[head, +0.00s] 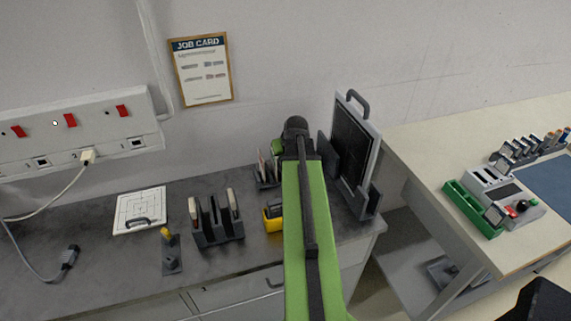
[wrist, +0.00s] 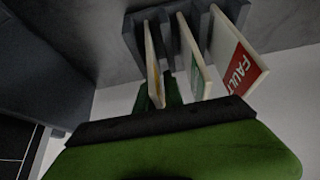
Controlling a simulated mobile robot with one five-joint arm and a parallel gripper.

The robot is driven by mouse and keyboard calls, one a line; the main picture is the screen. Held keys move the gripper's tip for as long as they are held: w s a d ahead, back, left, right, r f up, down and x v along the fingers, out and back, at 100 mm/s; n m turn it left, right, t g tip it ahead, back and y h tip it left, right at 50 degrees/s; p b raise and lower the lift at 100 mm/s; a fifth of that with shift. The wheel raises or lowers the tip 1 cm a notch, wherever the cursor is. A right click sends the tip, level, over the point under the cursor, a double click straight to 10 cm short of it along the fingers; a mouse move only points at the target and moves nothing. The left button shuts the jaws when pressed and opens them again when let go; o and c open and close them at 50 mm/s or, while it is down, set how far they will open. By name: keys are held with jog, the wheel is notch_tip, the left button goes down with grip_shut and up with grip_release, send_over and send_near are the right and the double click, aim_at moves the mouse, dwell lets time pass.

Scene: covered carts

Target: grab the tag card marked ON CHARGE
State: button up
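A dark rack (head: 268,183) of tag cards stands at the back of the dark bench, partly hidden by my arm. The wrist view shows three cards upright in its slots. The right card (wrist: 238,62) has a red FAULT label. The middle card (wrist: 194,58) has a green label I cannot read. The left card (wrist: 154,62) is nearly edge-on with a little yellow on its face; its wording does not show. No ON CHARGE lettering is readable. My gripper (wrist: 159,97) is at the left card, with green finger parts on both sides of it; whether they grip it is unclear.
A dark panel in a white frame (head: 357,140) stands close right of my arm. A yellow item (head: 272,217) and a dark holder (head: 216,222) stand in front and left of the rack. The wall is close behind. A white plate (head: 140,210) lies further left.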

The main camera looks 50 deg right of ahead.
grip_shut()
jog(key=shift+r, duration=0.1)
